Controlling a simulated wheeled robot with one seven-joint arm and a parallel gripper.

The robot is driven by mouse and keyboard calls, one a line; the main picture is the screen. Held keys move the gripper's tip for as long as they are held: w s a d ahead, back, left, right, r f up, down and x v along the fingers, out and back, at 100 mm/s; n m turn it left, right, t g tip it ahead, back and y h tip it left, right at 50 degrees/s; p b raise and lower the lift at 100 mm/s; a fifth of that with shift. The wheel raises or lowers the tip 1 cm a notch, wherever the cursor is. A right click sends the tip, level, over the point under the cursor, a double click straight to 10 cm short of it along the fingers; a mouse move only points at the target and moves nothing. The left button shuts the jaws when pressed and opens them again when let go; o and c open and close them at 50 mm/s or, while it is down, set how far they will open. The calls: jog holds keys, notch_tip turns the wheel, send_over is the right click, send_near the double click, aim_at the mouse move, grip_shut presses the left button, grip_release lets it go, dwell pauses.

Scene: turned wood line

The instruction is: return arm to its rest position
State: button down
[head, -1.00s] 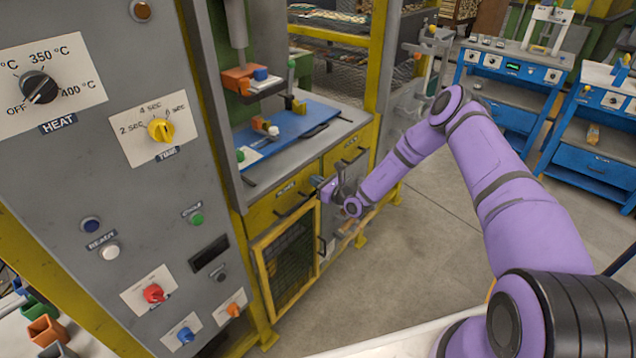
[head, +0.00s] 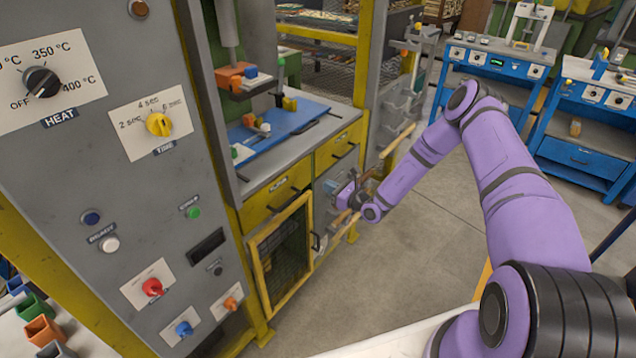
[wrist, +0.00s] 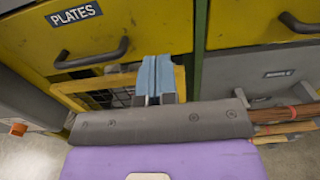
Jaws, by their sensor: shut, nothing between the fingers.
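My purple arm reaches out from the lower right in the head view. My gripper (head: 340,190) is at its far end, in front of the yellow drawers and above the floor. In the wrist view my gripper (wrist: 158,82) shows its two blue-grey fingers closed together with nothing held. The yellow drawer labelled PLATES (wrist: 100,30) is just beyond the fingertips. The fingers look apart from the drawer handle (wrist: 92,58), though the exact gap is hard to tell.
A mesh-fronted yellow door (head: 284,250) is below the drawers. A grey control panel (head: 120,210) with knobs fills the left. Blue workstations (head: 500,85) stand at the back right. The concrete floor (head: 430,235) between is clear. Wooden sticks (wrist: 285,116) lie at right in the wrist view.

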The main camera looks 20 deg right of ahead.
jog(key=v, duration=0.5)
jog(key=s+a+r+n+g+y, duration=0.1)
jog(key=a+r+n+g+y, duration=0.2)
jog(key=r+n, duration=0.45)
jog(key=s+a+r+n+g+y, duration=0.25)
jog(key=r+n+g, duration=0.2)
jog(key=r, duration=0.65)
jog(key=s+a+r+n+g+h, duration=0.25)
jog(key=s+r+n, duration=0.2)
jog(key=r, duration=0.25)
jog(key=s+a+r+n+g+h, duration=0.1)
jog(key=s+r+n+g, duration=0.3)
jog(key=r, duration=0.4)
jog(key=s+d+r+n+t+h, duration=0.1)
jog(key=s+d+r+n+h, duration=0.1)
jog(key=s, duration=0.8)
jog(key=s+d+r+n+t+h, duration=0.2)
jog(key=s+r+h, duration=0.4)
jog(key=s+r, duration=0.3)
jog(key=s+d+r+n+t+h, duration=0.1)
jog(key=s+d+r+n+h, duration=0.3)
jog(key=s, duration=0.7)
notch_tip(320, 180, up, 3)
jog(key=shift+d+f+t+h, duration=0.3)
jog(key=shift+d+t, duration=0.1)
jog(key=shift+d, duration=0.35)
